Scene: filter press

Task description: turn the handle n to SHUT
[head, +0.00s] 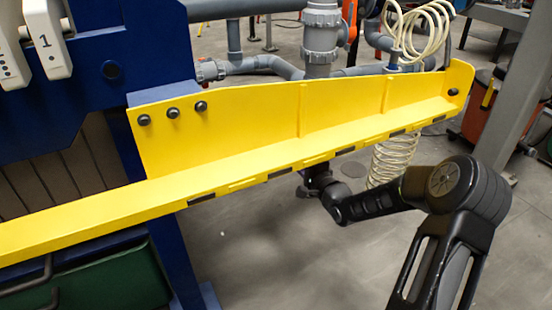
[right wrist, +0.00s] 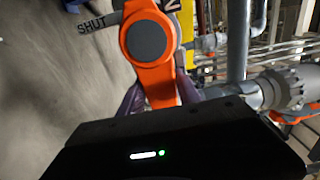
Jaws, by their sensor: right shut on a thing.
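The orange handle (right wrist: 158,88) with a round grey hub (right wrist: 146,40) shows in the right wrist view. Its lever runs down from the hub toward my gripper. The word SHUT (right wrist: 98,22) stands to the upper left of the hub, and the lever does not point at it. A pale plate with a partly cut-off dark character (right wrist: 172,6) is at the upper right. My right gripper (right wrist: 160,94) is shut on the lever, one dark finger on each side. In the head view my right arm passes behind the yellow beam. My left gripper is in neither view.
A long yellow beam (head: 240,140) crosses the head view in front of grey pipes (head: 320,40). A coiled cream hose (head: 425,30) hangs at the upper right. Blue press framing (head: 110,70) stands at left. Grey floor (head: 270,260) is open below the beam.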

